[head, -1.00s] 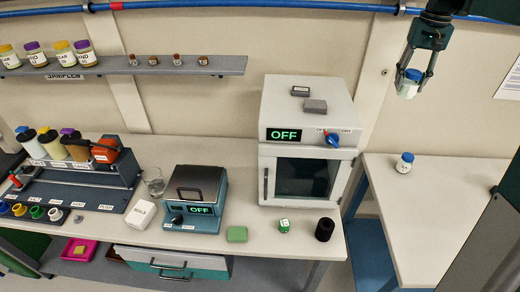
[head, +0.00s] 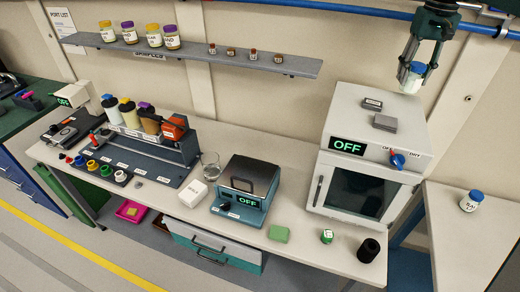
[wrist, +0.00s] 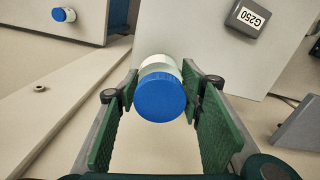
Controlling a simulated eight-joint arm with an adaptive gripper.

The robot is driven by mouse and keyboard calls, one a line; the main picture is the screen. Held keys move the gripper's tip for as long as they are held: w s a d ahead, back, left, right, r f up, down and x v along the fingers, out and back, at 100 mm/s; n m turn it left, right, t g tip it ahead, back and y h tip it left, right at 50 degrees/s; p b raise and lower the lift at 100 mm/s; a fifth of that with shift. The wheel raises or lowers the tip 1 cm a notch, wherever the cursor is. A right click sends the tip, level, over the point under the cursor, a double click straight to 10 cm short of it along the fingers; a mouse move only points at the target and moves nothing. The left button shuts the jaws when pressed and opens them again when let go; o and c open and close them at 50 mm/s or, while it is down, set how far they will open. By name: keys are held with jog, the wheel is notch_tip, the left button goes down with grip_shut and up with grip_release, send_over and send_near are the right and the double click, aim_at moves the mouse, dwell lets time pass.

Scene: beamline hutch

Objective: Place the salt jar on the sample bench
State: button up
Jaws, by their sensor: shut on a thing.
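My gripper (head: 413,80) is shut on a jar with a blue lid and pale contents (head: 412,82), high up near the wall by the back right corner of the oven. In the wrist view the blue lid (wrist: 160,97) faces the camera between the green finger pads. I cannot read this jar's label. A second blue-lidded jar (head: 471,201) stands upright on the right-hand table (head: 465,245); its label is too small to read surely. It also shows in the wrist view (wrist: 63,15). The long bench (head: 300,250) runs left from the oven.
The white oven (head: 365,170), reading OFF, carries grey blocks (head: 384,123). A blue device (head: 246,190), green block (head: 279,233), small green-and-white item (head: 327,236) and black cylinder (head: 369,250) occupy the bench. A shelf (head: 200,55) holds jars and vials. Much of the right-hand table is bare.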

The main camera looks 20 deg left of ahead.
jog(key=a+n, duration=0.1)
jog(key=a, duration=0.6)
jog(key=a+r+n, duration=0.1)
jog(key=a, duration=0.7)
jog(key=s+a+n+p, duration=0.1)
jog(key=a, duration=0.7)
jog(key=shift+a+r+n, duration=0.2)
jog(key=shift+r+n, duration=0.1)
jog(key=shift+r, duration=0.05)
jog(key=s+a+n+p, duration=0.15)
jog(key=s+a, duration=0.25)
jog(key=a, duration=0.8)
jog(key=s+a+n+p, duration=0.15)
jog(key=s+a, duration=0.25)
jog(key=a, duration=0.8)
jog(key=a+f+m, duration=0.3)
jog(key=f, duration=0.8)
jog(key=s+a+f+m, duration=0.1)
jog(key=a+f+m, duration=0.2)
jog(key=f, duration=0.9)
jog(key=a+f+m, duration=0.3)
jog(key=a+f, duration=0.2)
jog(key=f, duration=0.6)
jog(key=shift+s+f, duration=0.25)
jog(key=shift+s, duration=0.05)
jog(key=shift+a, duration=0.1)
jog(key=shift+f, duration=3.15)
